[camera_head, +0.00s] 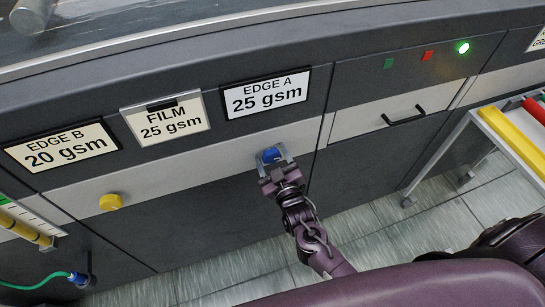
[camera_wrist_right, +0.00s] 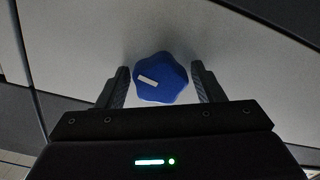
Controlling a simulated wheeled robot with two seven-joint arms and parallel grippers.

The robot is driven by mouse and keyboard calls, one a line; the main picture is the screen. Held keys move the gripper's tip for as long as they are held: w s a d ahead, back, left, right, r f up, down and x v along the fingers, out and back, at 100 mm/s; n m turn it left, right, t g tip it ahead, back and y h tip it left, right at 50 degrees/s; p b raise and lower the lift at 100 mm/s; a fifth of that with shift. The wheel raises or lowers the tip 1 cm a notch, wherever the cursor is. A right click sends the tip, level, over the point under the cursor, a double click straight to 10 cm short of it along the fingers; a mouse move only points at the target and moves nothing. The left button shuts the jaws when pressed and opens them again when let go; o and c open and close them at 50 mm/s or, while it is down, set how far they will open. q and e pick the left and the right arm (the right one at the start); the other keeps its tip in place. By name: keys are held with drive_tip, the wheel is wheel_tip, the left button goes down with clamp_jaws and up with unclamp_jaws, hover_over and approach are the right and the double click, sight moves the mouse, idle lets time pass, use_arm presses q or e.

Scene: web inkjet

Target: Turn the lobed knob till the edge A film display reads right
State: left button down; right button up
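The blue lobed knob (camera_head: 270,155) sits on the light panel strip below the Edge A display (camera_head: 266,93), which reads 25 gsm. The Film display (camera_head: 167,117) also reads 25 gsm. In the right wrist view the knob (camera_wrist_right: 162,78) has a white mark on its upper left, tilted slightly from level. My right gripper (camera_head: 271,158) is at the knob. In the wrist view its two fingers (camera_wrist_right: 161,84) stand open on either side of the knob, with a gap on each side. My left gripper is not in view.
The Edge B display (camera_head: 62,145) reads 20 gsm, with a yellow knob (camera_head: 111,202) to its lower right. A drawer with a black handle (camera_head: 404,116) is right of the blue knob. A green lamp (camera_head: 463,47) is lit. A cart (camera_head: 510,140) stands at right.

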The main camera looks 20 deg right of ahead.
drive_tip(key=shift+o, duration=0.6)
drive_tip(key=shift+s+f, duration=0.1)
drive_tip(key=shift+s, duration=0.25)
drive_tip(key=s+b, duration=0.1)
drive_tip(key=s, duration=0.6)
drive_tip(key=shift+d, duration=0.15)
drive_tip(key=s+d+f+g, duration=0.1)
drive_tip(key=s+f+g, duration=0.35)
drive_tip(key=f, duration=0.85)
drive_tip(key=s+d+f+g, duration=0.1)
drive_tip(key=s+f+g, duration=0.3)
drive_tip(key=f, duration=0.9)
drive_tip(key=s+d+f+g, duration=0.2)
drive_tip(key=s+f, duration=0.3)
drive_tip(key=s, duration=0.3)
drive_tip(key=s+d+f+m+g, duration=0.1)
drive_tip(key=s+f+g, duration=0.2)
drive_tip(key=s+f, duration=0.3)
drive_tip(key=s+d+f+m+g, duration=0.1)
drive_tip(key=s+d+f+g, duration=0.1)
drive_tip(key=s+f, duration=0.4)
drive_tip(key=s+g, duration=0.1)
drive_tip(key=s, duration=0.4)
drive_tip(key=shift+s+d+f+h, duration=0.2)
drive_tip(key=shift+s+d+h, duration=0.1)
